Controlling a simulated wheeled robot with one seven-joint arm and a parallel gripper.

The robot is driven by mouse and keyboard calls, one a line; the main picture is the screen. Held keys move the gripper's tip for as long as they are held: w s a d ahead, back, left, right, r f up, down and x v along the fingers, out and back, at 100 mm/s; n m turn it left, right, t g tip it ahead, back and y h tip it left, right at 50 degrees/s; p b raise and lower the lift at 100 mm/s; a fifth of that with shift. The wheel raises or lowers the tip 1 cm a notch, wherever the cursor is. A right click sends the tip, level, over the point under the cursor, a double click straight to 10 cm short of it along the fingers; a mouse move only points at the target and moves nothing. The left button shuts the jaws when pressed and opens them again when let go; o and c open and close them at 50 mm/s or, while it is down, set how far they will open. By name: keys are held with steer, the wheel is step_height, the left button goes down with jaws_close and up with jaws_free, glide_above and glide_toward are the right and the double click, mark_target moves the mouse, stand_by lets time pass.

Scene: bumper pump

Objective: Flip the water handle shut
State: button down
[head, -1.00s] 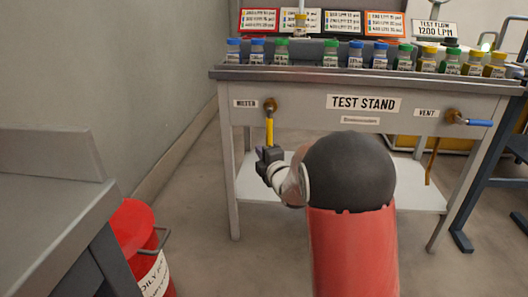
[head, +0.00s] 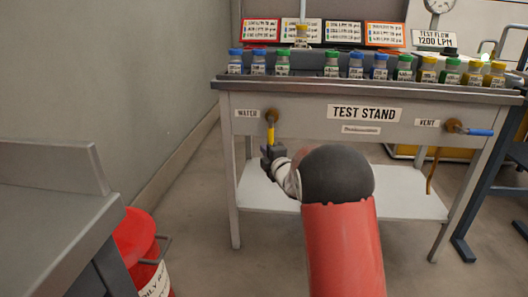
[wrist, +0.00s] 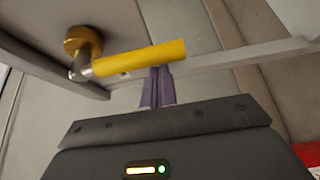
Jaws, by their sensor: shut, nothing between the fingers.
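In the wrist view the yellow lever (wrist: 140,59) runs across the picture from the brass pivot (wrist: 82,42). My gripper (head: 269,150) is at the lever's lower end in the head view. In the wrist view its purple fingertips (wrist: 158,75) are together, right by the lever's edge, with nothing between them. I cannot tell whether they touch it.
The test stand (head: 305,99) carries a row of capped bottles. A VENT valve with a blue handle (head: 480,132) is at its right. A grey bench (head: 50,200) and a red bin (head: 135,235) stand at the lower left. Open floor lies between.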

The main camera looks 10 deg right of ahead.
steer(key=shift+s+d+n+g, duration=0.15)
steer(key=shift+d+n+g, duration=0.15)
steer(key=shift+d+n, duration=0.1)
steer(key=s+d+r+n+g+h+p, duration=0.3)
steer(key=d+r+n+g+h+p, duration=0.2)
steer(key=d+r+n+h+p, duration=0.3)
steer(key=shift+d+r+n+g+p, duration=0.3)
steer(key=shift+d+n+p, duration=0.5)
steer(key=shift+n, duration=0.8)
steer(key=shift+a, duration=0.15)
stand_by(0.4)
